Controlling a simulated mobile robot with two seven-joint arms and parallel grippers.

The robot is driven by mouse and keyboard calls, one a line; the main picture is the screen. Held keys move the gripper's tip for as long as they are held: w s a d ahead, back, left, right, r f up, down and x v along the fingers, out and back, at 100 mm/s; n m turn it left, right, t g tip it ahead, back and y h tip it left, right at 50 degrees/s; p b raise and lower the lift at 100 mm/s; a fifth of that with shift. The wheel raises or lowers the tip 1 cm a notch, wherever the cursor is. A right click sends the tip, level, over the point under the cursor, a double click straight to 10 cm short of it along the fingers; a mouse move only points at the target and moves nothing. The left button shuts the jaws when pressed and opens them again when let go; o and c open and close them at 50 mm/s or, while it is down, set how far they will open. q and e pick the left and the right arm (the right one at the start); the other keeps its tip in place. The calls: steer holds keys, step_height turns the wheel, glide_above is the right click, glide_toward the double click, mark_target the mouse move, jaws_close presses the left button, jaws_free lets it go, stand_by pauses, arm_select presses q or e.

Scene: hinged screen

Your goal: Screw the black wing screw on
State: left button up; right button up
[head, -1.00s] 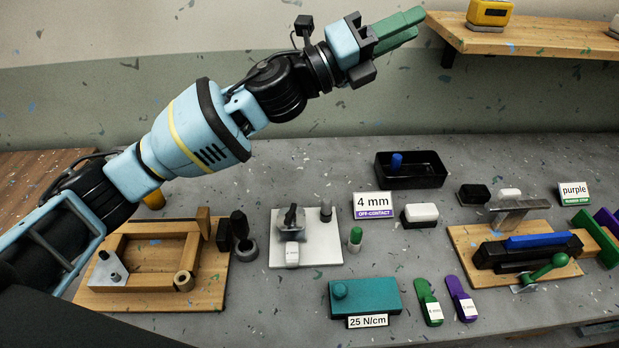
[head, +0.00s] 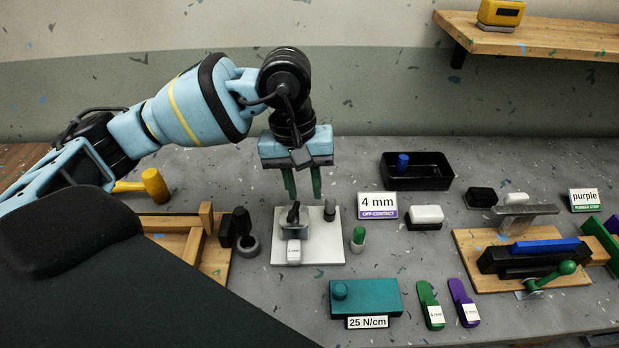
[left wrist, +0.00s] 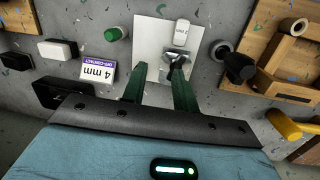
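The black wing screw (head: 293,211) stands upright on a grey metal clamp block (head: 295,228) on a white plate (head: 322,250). Whether it is seated in the block I cannot tell. My left gripper (head: 303,192) points down just above the back of the plate, its two green fingers apart and nothing seen between them. In the left wrist view the black screw (left wrist: 176,60) shows beyond the fingers (left wrist: 157,92), close to the right one, which partly overlaps it. My right gripper is not in view.
A green-topped peg (head: 357,239) and the 4 mm sign (head: 377,206) stand right of the plate. Dark cylinders (head: 243,232) and a wooden frame (head: 191,240) are left. A teal block (head: 375,300) lies in front. A black tray (head: 430,172) sits behind right.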

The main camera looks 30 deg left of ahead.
arm_select(q)
steer(key=a+y, duration=0.1)
steer(key=a, duration=0.1)
steer(key=shift+w+a+m+y, duration=0.1)
steer(key=shift+a+m+y, duration=0.2)
steer(key=shift+m, duration=0.1)
steer(key=shift+f, duration=0.15)
